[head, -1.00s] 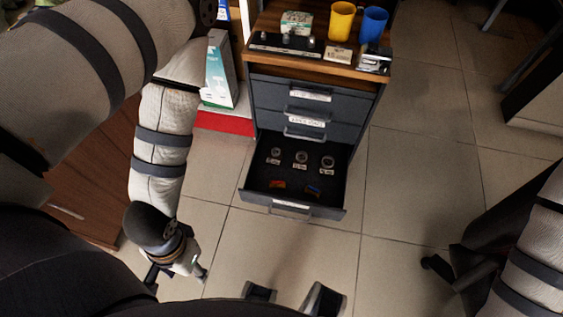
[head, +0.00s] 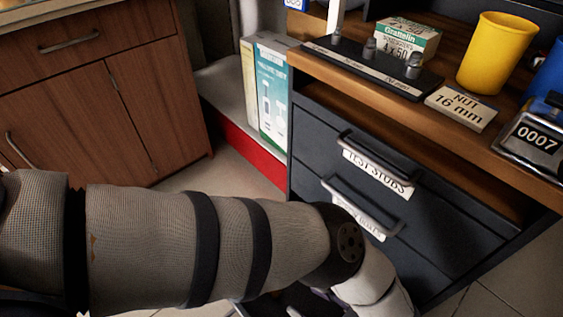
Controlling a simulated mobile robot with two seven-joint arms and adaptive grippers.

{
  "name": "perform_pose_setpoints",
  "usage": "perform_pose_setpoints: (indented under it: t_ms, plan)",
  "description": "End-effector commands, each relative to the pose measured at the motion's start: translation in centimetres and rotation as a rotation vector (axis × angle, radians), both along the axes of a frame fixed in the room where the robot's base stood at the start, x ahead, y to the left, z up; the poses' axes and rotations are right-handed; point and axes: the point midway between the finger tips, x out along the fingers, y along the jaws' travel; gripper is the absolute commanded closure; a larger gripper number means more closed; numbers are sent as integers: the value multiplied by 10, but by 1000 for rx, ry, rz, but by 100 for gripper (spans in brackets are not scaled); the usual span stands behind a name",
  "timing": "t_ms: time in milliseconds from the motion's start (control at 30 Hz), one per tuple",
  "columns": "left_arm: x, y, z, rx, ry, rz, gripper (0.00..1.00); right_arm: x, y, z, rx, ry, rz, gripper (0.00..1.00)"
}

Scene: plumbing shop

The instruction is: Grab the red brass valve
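No red brass valve shows in the head view now. The open drawer seen earlier is also out of sight, behind my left arm or below the picture. My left arm comes in from the left, crosses the lower part of the picture and bends down at its joint in front of the drawer cabinet (head: 311,150). Its forearm runs out at the bottom edge, and I cannot make out the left gripper. Dark parts at the bottom edge beside it are too cut off to identify. My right gripper is not in view.
The cabinet has shut drawers, one labelled TEST STUDS (head: 377,172). On its top are a yellow cup (head: 496,54), a Graffelin box (head: 407,38), a stud rack (head: 372,70), a NUT 16 mm sign (head: 461,107) and a 0007 counter (head: 536,138). A wooden cupboard (head: 100,90) stands left.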

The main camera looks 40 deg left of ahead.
Motion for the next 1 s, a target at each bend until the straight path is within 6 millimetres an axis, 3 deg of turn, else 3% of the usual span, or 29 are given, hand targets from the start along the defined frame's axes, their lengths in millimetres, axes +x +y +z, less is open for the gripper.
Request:
perform_pose_setpoints:
  t_ms: [100, 300, 700, 967, 1000]
  plan:
    - [-5, 1, -5, 22, 23, 72, 56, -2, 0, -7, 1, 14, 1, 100]
    - [-9, 40, -21, 24, 21, 75, 56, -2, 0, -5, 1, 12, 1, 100]
    - [-11, 96, -55, 23, 21, 72, 56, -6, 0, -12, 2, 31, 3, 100]
    - [-11, 102, -57, 21, 18, 70, 56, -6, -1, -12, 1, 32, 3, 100]
    - [-11, 102, -57, 21, 18, 70, 60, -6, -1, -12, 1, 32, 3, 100]
